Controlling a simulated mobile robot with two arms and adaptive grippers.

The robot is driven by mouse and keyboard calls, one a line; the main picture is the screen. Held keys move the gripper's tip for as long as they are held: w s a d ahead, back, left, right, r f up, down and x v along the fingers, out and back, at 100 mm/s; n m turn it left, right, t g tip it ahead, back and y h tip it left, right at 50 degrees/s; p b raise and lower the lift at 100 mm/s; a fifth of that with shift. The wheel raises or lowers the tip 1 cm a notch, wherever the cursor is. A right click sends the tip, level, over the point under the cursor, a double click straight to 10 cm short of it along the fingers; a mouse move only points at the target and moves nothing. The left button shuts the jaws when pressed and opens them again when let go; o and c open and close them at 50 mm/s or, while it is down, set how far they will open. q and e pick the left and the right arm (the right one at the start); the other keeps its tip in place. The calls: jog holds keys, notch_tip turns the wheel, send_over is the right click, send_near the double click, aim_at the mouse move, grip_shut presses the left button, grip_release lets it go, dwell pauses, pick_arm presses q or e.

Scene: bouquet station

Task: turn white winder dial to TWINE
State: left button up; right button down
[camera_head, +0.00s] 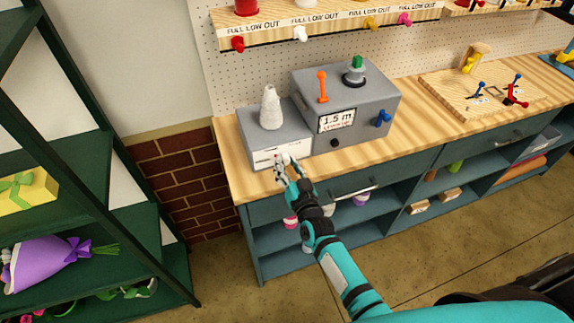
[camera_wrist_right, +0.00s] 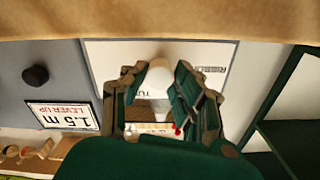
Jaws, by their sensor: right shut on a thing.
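The white winder dial (camera_head: 285,157) sits on the white front panel (camera_head: 263,156) of a low grey box with a white twine cone (camera_head: 270,107) on top. My right gripper (camera_head: 283,166) is at this panel, shut on the dial. In the right wrist view, which is upside down, the rounded white dial (camera_wrist_right: 157,78) sits between the fingers of my right gripper (camera_wrist_right: 160,86). A label reading RIBBON (camera_wrist_right: 209,69) shows beside it, and another label is mostly covered. The dial's pointing direction is hidden. My left gripper is out of view.
A larger grey machine (camera_head: 358,97) with an orange lever (camera_head: 322,86), a "1.5 m" display (camera_head: 337,121) and a blue knob (camera_head: 382,118) adjoins the box. A drawer handle (camera_head: 356,193) lies below the bench edge. A green shelf (camera_head: 128,233) stands at left.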

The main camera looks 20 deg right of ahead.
jog(key=m+b, duration=0.1)
jog(key=m, duration=0.4)
jog(key=shift+m, duration=0.4)
dwell(0.3)
jog(key=c, duration=1)
grip_release()
jog(key=s, duration=1.2)
jog(key=shift+d, duration=0.25)
